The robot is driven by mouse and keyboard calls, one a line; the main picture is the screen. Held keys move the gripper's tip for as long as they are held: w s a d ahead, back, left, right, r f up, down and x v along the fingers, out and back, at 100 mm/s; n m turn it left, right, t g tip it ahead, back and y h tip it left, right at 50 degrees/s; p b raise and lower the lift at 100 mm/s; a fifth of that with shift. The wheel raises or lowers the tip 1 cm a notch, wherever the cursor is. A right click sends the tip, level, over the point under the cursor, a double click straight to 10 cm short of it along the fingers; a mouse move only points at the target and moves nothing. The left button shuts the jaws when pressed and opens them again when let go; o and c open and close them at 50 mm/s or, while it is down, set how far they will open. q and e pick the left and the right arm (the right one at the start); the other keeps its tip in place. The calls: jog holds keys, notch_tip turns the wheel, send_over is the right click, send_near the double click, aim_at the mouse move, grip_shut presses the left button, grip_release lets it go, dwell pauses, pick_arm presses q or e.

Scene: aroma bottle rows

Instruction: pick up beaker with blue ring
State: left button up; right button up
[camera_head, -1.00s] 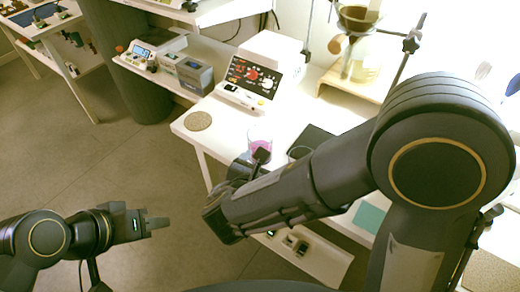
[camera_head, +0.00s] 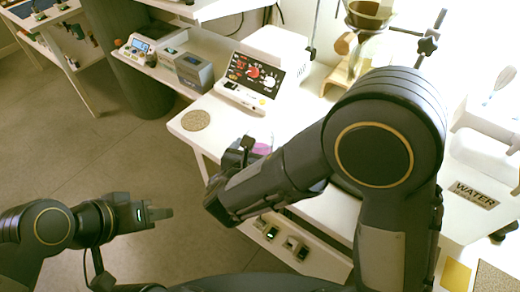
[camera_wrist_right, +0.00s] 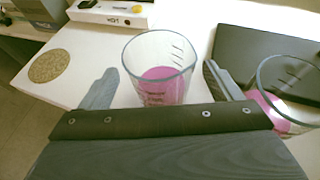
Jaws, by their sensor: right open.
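A clear glass beaker with pink liquid (camera_wrist_right: 160,88) stands upright on the white table in the right wrist view. It is between the spread fingers of my open right gripper (camera_wrist_right: 161,78), with gaps on both sides. I cannot make out a clear blue ring on it. A second glass beaker with pink liquid (camera_wrist_right: 290,85) stands to the right, outside the right finger and cut by the frame edge. In the head view the right gripper (camera_head: 246,150) hides most of the pink beaker (camera_head: 262,149). My left gripper (camera_head: 162,213) is over the floor, away from the table.
A dark flat plate (camera_wrist_right: 262,52) lies behind the beakers. A round cork mat (camera_head: 196,120) lies at the table's left corner. A hotplate-like device with knobs (camera_head: 256,76) stands behind. A wooden stand with glassware (camera_head: 340,78) is at the back.

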aim_at(263, 138)
jog(key=x, duration=0.3)
jog(key=shift+w, duration=0.15)
jog(key=shift+c, duration=0.2)
jog(key=c, duration=1.2)
